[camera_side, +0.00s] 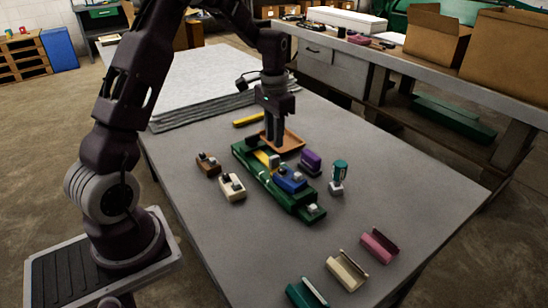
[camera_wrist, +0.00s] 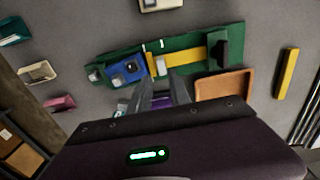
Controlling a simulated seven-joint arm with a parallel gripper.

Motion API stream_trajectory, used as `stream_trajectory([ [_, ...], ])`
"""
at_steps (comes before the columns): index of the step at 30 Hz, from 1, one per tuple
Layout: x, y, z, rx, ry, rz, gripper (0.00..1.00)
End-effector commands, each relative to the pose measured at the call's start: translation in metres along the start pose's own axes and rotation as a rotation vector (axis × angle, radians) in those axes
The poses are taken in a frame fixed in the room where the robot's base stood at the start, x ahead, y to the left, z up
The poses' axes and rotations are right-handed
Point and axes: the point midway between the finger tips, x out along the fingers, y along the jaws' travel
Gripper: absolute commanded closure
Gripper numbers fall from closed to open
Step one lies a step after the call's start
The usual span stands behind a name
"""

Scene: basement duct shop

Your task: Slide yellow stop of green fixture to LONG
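The green fixture (camera_side: 244,152) lies diagonally on the grey table, and it also crosses the upper middle of the wrist view (camera_wrist: 194,42). A yellow strip (camera_wrist: 188,60) runs along it between a dark block (camera_wrist: 218,48) and a small pale-and-yellow piece (camera_wrist: 160,64), which may be the stop. A blue block (camera_side: 290,179) sits on the fixture beside that piece. No LONG lettering is readable. My gripper (camera_side: 274,146) points down near the fixture's far edge. In the wrist view my gripper (camera_wrist: 163,84) has its fingers apart, with nothing seen held. I cannot tell whether they touch the fixture.
A brown tray (camera_wrist: 224,84) and a purple block (camera_side: 310,162) lie close behind the fixture. Brown (camera_side: 208,164) and cream (camera_side: 232,186) blocks lie to the left. Green, cream and pink holders line the near right edge.

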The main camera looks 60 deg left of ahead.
Motion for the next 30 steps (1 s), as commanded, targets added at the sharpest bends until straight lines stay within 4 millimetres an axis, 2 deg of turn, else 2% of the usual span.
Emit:
stream_trajectory([
  [9, 0.056, -0.004, -0.001, 0.001, -0.012, 0.006, 0.76],
  [13, 0.073, -0.003, -0.001, 0.001, -0.011, 0.005, 0.76],
  [22, 0.079, -0.003, -0.001, 0.001, -0.009, 0.004, 0.76],
  [26, 0.078, -0.003, -0.001, 0.001, -0.008, 0.004, 1.00],
  [30, 0.078, -0.003, -0.001, 0.001, -0.008, 0.004, 1.00],
])
